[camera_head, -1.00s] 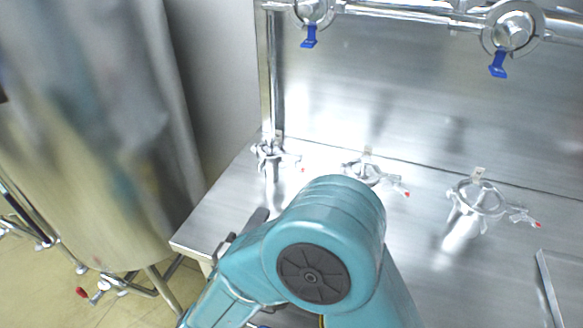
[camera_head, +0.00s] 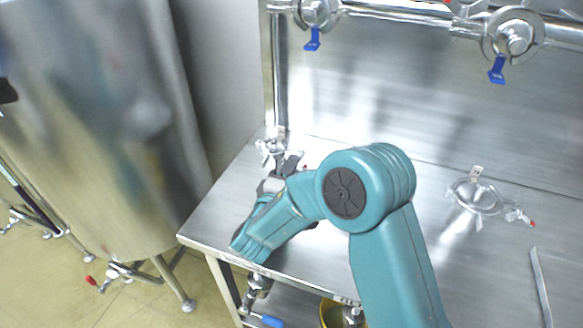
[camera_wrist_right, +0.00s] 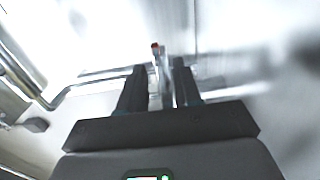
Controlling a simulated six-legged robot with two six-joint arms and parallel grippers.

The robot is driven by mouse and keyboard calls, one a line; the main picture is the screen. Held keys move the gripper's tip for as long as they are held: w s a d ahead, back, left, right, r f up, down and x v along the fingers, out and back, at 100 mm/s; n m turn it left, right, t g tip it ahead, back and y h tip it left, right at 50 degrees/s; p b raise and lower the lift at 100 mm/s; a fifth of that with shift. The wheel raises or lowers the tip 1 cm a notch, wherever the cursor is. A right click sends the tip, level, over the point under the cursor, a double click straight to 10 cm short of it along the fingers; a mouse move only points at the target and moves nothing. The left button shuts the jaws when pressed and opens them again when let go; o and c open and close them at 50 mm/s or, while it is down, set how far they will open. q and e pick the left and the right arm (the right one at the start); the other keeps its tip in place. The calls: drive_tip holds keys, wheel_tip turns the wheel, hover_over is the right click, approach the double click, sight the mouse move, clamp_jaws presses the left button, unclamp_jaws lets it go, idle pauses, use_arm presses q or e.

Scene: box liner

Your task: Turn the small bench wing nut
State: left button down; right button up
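The small bench clamp (camera_head: 269,147) stands at the back left of the steel bench, by the upright pipe. Its wing nut arm, silver with a red tip (camera_wrist_right: 155,46), shows in the right wrist view between the fingers. My right gripper (camera_head: 290,163) is at this clamp, its dark fingers partly covering it in the head view. In the wrist view the right gripper (camera_wrist_right: 159,72) has its fingers apart, one on each side of the silver arm; I cannot tell whether they touch it. My left gripper is not in view.
A larger clamp (camera_head: 476,196) with a red-tipped arm stands right on the bench (camera_head: 325,262). Blue-handled valves (camera_head: 312,39) (camera_head: 497,70) hang from the back pipe. A large steel tank (camera_head: 95,150) stands left. My right arm covers the bench's middle.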

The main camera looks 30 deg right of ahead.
clamp_jaws()
